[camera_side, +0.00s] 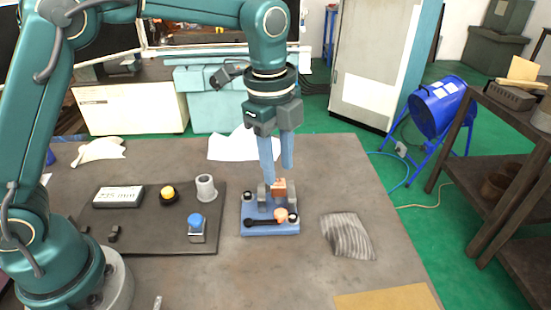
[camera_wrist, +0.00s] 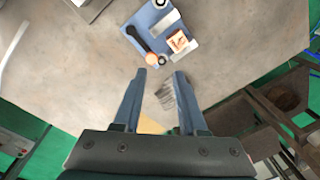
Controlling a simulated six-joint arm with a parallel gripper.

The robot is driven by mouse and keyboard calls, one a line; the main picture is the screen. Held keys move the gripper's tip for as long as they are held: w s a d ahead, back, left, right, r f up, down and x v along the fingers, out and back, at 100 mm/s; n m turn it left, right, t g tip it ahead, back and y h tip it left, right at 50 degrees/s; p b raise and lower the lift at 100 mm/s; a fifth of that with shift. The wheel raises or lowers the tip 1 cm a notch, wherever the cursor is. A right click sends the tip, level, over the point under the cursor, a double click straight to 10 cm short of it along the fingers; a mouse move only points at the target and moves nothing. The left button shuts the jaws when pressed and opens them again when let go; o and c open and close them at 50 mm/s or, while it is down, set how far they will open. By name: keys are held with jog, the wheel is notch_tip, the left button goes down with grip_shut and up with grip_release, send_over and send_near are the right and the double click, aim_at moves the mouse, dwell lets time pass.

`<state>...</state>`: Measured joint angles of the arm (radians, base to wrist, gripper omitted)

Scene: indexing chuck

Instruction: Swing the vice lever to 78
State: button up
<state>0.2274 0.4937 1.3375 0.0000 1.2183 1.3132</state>
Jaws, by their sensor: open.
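The vice has a blue base (camera_side: 248,226) and grey jaws with a copper-coloured block (camera_side: 279,187) between them. My gripper (camera_side: 277,172) points down over the vice, open and empty. In the wrist view the open fingertips (camera_wrist: 160,74) are just below the knob; I cannot tell the height gap.
A dark mat (camera_side: 150,238) left of the vice holds a white label block (camera_side: 118,197), a yellow button (camera_side: 168,194), a grey cup (camera_side: 206,188) and a blue-topped part (camera_side: 196,228). A ridged grey piece (camera_side: 347,236) lies to the right. The table front is mostly clear.

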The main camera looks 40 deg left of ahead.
aim_at(280, 212)
jog(key=shift+g, duration=0.5)
jog(key=f, duration=0.2)
jog(key=d+f, duration=0.1)
jog(key=f, duration=0.1)
jog(key=shift+s, duration=0.25)
jog(key=shift+f, duration=2.4)
grip_shut()
jog(key=shift+r, duration=0.1)
